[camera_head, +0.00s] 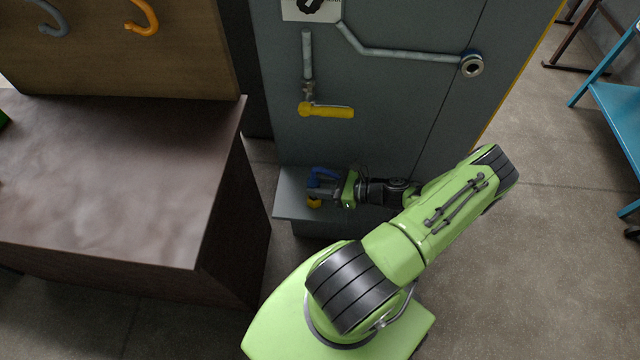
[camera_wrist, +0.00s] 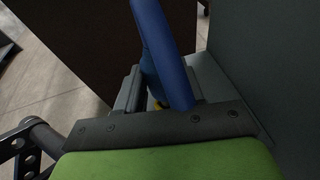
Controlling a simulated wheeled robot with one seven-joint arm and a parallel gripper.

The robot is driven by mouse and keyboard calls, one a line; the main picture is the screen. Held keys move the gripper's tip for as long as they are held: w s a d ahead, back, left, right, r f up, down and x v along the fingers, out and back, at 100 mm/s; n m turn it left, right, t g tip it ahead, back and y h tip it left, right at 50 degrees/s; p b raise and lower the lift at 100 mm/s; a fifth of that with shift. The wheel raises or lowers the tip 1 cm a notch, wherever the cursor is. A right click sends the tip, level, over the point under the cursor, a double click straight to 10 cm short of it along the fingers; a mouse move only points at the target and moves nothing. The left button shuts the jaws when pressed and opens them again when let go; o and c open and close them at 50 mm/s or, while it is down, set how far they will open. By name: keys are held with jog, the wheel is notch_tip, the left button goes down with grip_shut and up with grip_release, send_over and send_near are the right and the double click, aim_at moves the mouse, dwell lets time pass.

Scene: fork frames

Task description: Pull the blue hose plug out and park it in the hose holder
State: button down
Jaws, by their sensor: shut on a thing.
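The blue hose plug (camera_head: 322,174) is at the low grey ledge in front of the cabinet, at my gripper (camera_head: 322,192). My gripper is shut on it, reaching in from the right. In the wrist view the blue hose (camera_wrist: 166,50) rises as a thick curved tube behind the dark gripper bar. The fingertips and the plug's lower end are hidden there, so I cannot tell whether the plug is still seated. An orange-yellow piece (camera_head: 314,203) sits just below the gripper. I cannot identify the hose holder for sure.
A grey cabinet (camera_head: 400,110) with a yellow-handled valve (camera_head: 327,110) and pipe stands behind the ledge (camera_head: 290,206). A brown bench (camera_head: 110,190) stands close on the left; grey and orange hooks (camera_head: 145,18) hang on the board above it. Open floor lies to the right.

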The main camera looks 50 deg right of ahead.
jog(key=shift+f+b, duration=0.8)
jog(key=shift+f, duration=0.3)
jog(key=c, duration=0.6)
grip_release()
jog(key=shift+c, duration=0.2)
jog(key=shift+s, duration=0.1)
jog(key=p+v, duration=0.1)
jog(key=v, duration=1.4)
jog(key=shift+s+d+p, duration=0.2)
jog(key=shift+p, duration=0.15)
jog(key=shift+r, duration=0.1)
